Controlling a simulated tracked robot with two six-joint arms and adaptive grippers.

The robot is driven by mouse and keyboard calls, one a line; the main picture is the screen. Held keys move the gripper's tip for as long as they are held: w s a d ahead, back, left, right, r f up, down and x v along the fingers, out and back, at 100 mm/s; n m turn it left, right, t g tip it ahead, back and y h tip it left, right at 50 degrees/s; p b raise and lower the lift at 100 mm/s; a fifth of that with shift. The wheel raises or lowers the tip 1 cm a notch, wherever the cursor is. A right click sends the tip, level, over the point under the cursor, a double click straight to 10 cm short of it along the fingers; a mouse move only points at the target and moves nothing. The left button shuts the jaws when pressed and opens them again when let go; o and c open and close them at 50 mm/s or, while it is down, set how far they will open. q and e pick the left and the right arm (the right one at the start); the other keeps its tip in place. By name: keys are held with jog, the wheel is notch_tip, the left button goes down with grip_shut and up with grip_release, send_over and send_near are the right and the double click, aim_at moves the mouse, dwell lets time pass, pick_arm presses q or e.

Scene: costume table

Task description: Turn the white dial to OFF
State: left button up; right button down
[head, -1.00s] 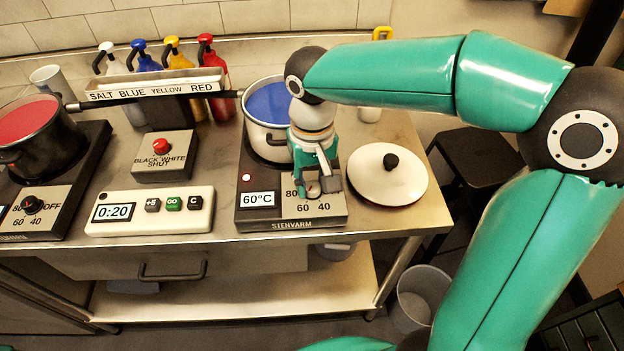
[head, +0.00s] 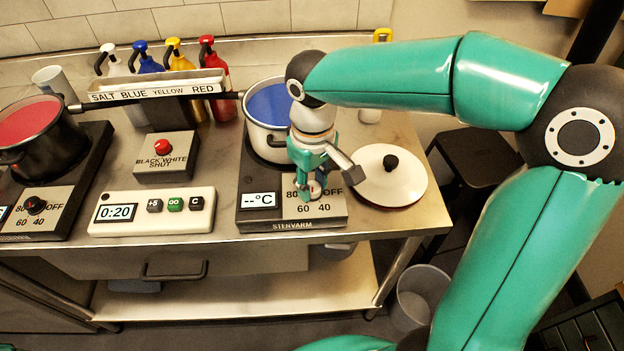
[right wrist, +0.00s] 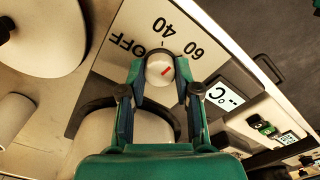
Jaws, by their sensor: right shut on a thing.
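The white dial (right wrist: 160,68) sits on the labelled face of the right hot plate (head: 335,222), with OFF, 40 and 60 printed around it in the right wrist view. Its red mark lies right of the dial's centre in that view; I cannot tell exactly which label it points at. The plate's display (head: 259,200) reads "--°C", and the lamp above it is dark. My right gripper (head: 314,184) is shut on the dial, with its fingers (right wrist: 159,88) on either side of it. In the head view the gripper hides much of the dial. My left gripper is not in view.
A white pot (head: 252,130) with blue contents stands on the plate behind the gripper. A white lid (head: 405,183) lies to the right. A timer (head: 150,223) reading 0:20 and a red-button box (head: 165,172) are on the left. The table's front edge is close.

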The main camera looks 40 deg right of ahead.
aim_at(312, 186)
jog(key=n+p, duration=0.1)
jog(key=n, duration=0.4)
jog(key=shift+n, duration=0.3)
jog(key=n, duration=0.4)
jog(key=shift+p, duration=0.4)
jog(key=n+p, duration=0.1)
jog(key=n, duration=0.4)
jog(key=shift+r, duration=0.1)
jog(key=n+p, duration=0.1)
jog(key=n, duration=0.3)
jog(key=shift+w+n, duration=0.1)
jog(key=shift+n, duration=0.3)
jog(key=c, duration=0.8)
grip_release()
notch_tip(312, 186, up, 12)
jog(key=shift+f, duration=0.1)
